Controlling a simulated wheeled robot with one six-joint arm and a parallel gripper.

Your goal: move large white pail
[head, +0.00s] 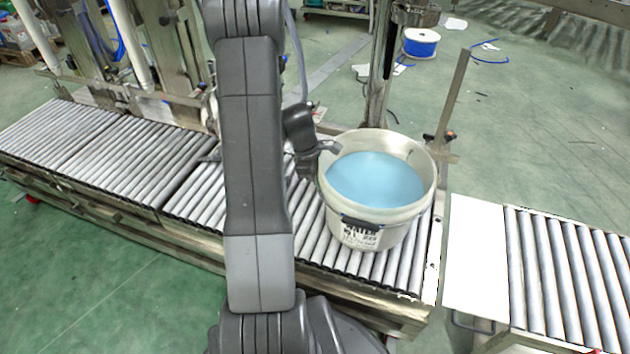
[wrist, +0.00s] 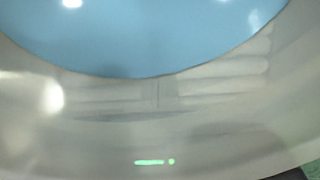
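The large white pail (head: 374,234) stands upright on the roller conveyor, near its right end. Light blue contents (head: 376,180) fill much of it, and a label and a dark handle grip face the front. My gripper (head: 328,148) is at the pail's left rear rim. Its fingers are mostly hidden by my arm and the rim, so I cannot tell whether they are open or closed on the rim. In the wrist view the pail's pale inner wall (wrist: 110,95) and the blue contents (wrist: 150,35) fill nearly the whole picture; no fingers show.
The roller conveyor (head: 205,200) runs left from the pail, with free rollers. A second conveyor (head: 570,270) with a white plate (head: 477,255) lies right, across a gap. A metal post (head: 452,100) rises behind the pail. A blue cable spool (head: 421,43) stands on the green floor.

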